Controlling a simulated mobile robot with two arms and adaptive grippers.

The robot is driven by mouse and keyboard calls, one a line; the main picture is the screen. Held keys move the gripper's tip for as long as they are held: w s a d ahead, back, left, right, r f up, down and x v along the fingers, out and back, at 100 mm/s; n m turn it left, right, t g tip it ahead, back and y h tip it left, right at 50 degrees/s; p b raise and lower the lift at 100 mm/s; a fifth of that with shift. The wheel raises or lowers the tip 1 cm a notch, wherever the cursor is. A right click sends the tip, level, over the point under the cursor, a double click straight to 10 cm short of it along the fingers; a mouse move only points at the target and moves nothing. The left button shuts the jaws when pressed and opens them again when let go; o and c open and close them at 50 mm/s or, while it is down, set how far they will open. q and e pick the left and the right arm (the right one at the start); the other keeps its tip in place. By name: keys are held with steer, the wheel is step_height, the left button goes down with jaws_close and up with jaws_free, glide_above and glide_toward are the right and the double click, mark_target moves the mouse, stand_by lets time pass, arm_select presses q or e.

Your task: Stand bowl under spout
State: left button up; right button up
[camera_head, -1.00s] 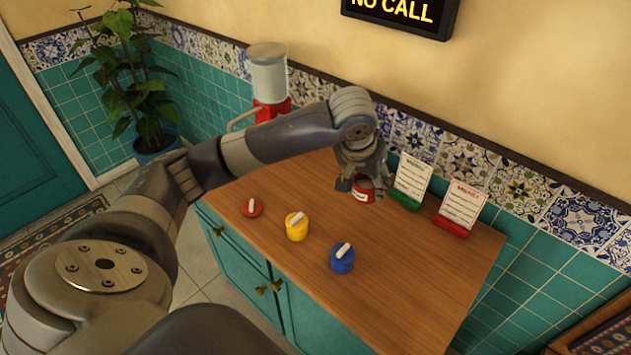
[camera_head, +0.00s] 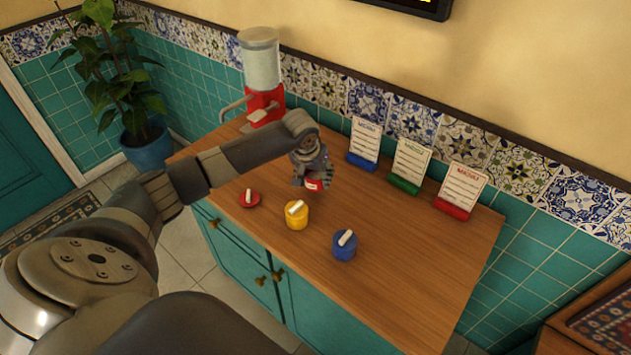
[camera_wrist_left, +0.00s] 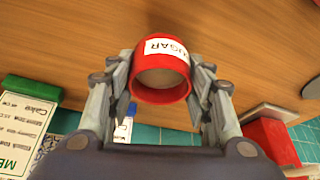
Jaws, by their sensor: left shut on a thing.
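A small red bowl (camera_head: 314,184) with a white label is in my left gripper, over the wooden counter. In the left wrist view the red bowl (camera_wrist_left: 160,85) sits between both fingers (camera_wrist_left: 160,78), open side towards the camera, its label reading "SUGAR". My left gripper (camera_head: 312,180) is shut on it. The dispenser (camera_head: 264,100), with a red base and clear cylinder, stands at the counter's back left, beyond my forearm. A pale part juts from its front; I cannot tell clearly whether this is the spout. The bowl is apart from it, to its right and nearer. My right gripper is not in view.
A flat red lid (camera_head: 250,199), a yellow pot (camera_head: 296,214) and a blue pot (camera_head: 344,245) stand along the counter's front. Blue (camera_head: 362,161), green (camera_head: 404,182) and red (camera_head: 455,209) card stands line the back. The counter's right part is clear.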

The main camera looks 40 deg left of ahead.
mark_target(315, 182)
arm_select(q)
steer(key=shift+f, duration=1.55)
steer(key=shift+f, duration=0.1)
steer(key=o, duration=1.2)
steer(key=shift+c, duration=0.2)
